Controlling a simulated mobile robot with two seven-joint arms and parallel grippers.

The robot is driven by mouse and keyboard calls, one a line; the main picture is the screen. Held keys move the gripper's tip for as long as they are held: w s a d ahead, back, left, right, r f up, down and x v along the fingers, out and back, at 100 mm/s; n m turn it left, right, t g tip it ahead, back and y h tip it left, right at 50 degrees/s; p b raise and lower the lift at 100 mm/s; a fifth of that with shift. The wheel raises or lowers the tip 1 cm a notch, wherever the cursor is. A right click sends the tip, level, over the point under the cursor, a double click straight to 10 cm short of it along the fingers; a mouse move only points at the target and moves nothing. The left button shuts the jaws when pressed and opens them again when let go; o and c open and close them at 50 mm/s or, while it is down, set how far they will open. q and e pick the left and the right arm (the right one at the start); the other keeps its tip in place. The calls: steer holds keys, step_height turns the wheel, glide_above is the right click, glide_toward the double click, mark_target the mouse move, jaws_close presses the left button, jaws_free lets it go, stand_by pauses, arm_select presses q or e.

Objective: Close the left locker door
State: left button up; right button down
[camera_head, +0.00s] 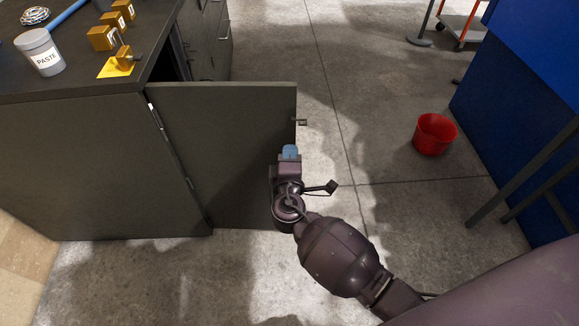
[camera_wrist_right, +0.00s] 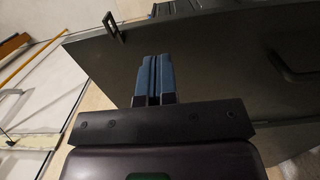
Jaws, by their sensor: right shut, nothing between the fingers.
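The grey locker door (camera_head: 225,145) stands swung open from the dark cabinet (camera_head: 85,165), with its hinge edge at the cabinet's front corner. A small handle (camera_head: 301,122) sticks out near the door's free edge; it also shows at the top of the right wrist view (camera_wrist_right: 113,26). My right gripper (camera_head: 290,153) is shut and empty, close to the door's free edge below the handle. In the right wrist view its blue fingers (camera_wrist_right: 153,80) are together in front of the door panel (camera_wrist_right: 215,50). I cannot tell whether they touch it. My left gripper is not in view.
A paste jar (camera_head: 41,52) and several brass blocks (camera_head: 102,38) stand on the cabinet top. A red bucket (camera_head: 434,133) stands on the floor at right, beside a blue unit (camera_head: 515,95). The concrete floor between is clear.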

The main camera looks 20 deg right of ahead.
mark_target(291, 131)
steer(key=shift+x, duration=2.8)
